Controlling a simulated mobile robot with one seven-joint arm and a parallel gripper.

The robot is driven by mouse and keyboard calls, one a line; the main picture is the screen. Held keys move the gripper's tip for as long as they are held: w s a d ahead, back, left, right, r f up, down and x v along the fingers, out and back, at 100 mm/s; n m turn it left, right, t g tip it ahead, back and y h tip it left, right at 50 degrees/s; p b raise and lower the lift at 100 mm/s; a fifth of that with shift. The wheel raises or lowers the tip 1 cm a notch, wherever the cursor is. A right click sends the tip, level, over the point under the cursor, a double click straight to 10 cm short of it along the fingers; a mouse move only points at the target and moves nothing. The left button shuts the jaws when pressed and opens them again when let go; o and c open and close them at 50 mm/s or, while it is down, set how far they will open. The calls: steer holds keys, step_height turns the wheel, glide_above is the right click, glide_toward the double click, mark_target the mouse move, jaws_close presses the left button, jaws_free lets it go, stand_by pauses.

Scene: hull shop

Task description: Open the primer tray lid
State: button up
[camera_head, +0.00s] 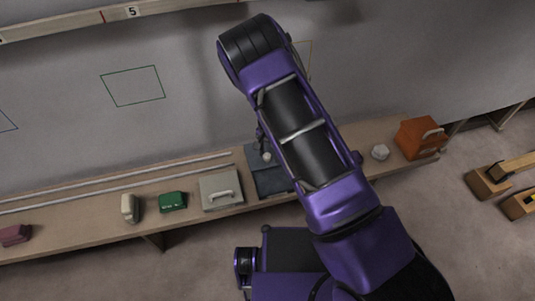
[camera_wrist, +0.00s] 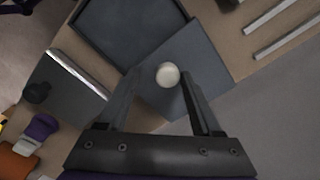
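The primer tray appears as a dark grey, rimmed, shallow tray (camera_wrist: 125,28) at the top of the wrist view. A flat slate-grey lid panel (camera_wrist: 205,65) with a pale round knob (camera_wrist: 168,75) lies beside and against it, leaving the tray's recessed floor visible. In the head view the dark tray (camera_head: 270,183) sits on the bench, partly hidden by my arm, with the knob (camera_head: 267,157) towards the wall. My gripper (camera_wrist: 160,76) is open, its fingertips on either side of the knob with gaps showing. Contact or exact height cannot be told.
On the bench (camera_head: 90,229) stand a grey box with a handle (camera_head: 222,190), a green box (camera_head: 173,202), a cream object (camera_head: 130,208) and a maroon one (camera_head: 15,235). A pale object (camera_head: 380,152) and orange box (camera_head: 420,138) are right. Long rails (camera_head: 120,180) lie near the wall.

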steer(key=shift+a, duration=0.2)
steer(key=shift+a+r, duration=0.1)
steer(key=shift+r, duration=0.15)
step_height(320, 180, up, 17)
steer(key=p, duration=0.1)
steer(key=shift+s, duration=0.15)
stand_by(0.4)
